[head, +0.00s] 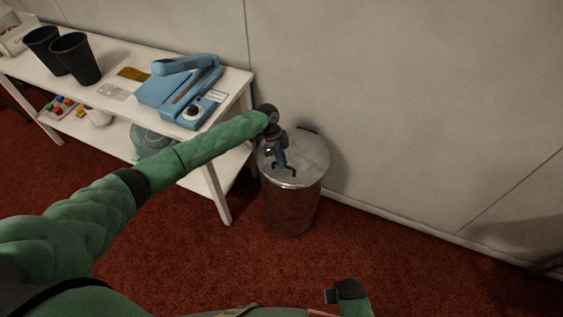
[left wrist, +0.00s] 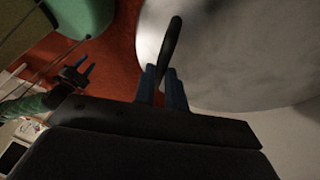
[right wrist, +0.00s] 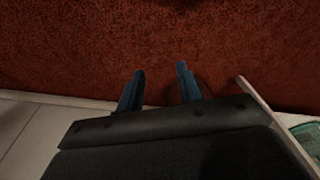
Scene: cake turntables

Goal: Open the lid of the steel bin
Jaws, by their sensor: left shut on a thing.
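The steel bin (head: 291,205) stands upright on the red carpet beside the shelf, near the wall. Its round lid (head: 308,158) lies flat on top and looks closed. A dark curved handle (head: 290,171) shows on the lid near its front. My left gripper (head: 284,163) is over the lid at the handle. In the left wrist view its blue fingers (left wrist: 165,88) are shut on the dark handle (left wrist: 171,45), with the pale lid (left wrist: 240,50) behind. My right gripper (right wrist: 160,85) is open and empty above carpet in the right wrist view.
A white shelf (head: 112,90) stands left of the bin, under my left arm. It holds a blue device (head: 180,90) and two black cups (head: 75,58). The wall (head: 400,110) is close behind the bin. The carpet (head: 420,265) to the right is clear.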

